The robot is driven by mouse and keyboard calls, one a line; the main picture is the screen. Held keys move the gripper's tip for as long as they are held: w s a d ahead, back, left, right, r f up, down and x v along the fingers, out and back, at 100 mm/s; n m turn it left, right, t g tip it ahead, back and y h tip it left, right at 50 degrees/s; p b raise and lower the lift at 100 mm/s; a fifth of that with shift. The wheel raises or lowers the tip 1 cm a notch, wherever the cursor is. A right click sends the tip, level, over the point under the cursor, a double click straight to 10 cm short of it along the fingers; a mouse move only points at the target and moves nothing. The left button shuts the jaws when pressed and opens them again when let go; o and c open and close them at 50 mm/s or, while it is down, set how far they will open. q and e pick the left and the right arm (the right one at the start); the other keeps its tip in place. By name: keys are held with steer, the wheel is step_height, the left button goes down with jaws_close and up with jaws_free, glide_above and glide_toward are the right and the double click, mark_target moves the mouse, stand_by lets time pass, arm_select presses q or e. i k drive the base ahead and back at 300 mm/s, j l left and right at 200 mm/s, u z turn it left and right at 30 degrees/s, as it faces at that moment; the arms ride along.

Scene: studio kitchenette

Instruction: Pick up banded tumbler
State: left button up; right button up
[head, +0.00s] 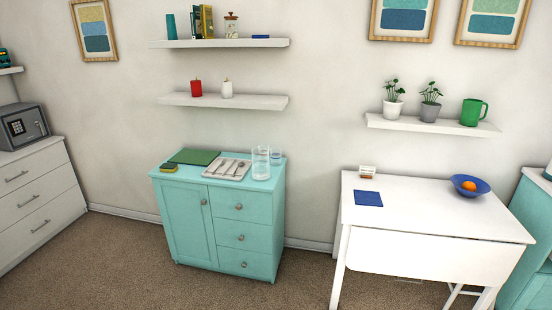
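A small clear glass with a bluish band, which looks like the banded tumbler (276,158), stands upright near the right back corner of the turquoise cabinet (262,186). A taller clear glass vessel (261,163) stands just left of it, close beside it; I cannot tell whether they touch. Neither of my grippers is in view.
A cutlery tray (211,172), a green board (194,156) and a yellow-and-dark sponge (169,168) share the cabinet top. A shelf (225,101) hangs above. A white table (430,218) with a blue bowl (456,183) stands right. Carpet in front is clear.

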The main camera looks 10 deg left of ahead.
mark_target(275, 153)
steer(key=i+j+z, duration=0.1)
steer(key=i, duration=0.45)
steer(key=i+j+z, duration=0.1)
steer(key=i+j, duration=0.15)
steer(key=i, duration=0.25)
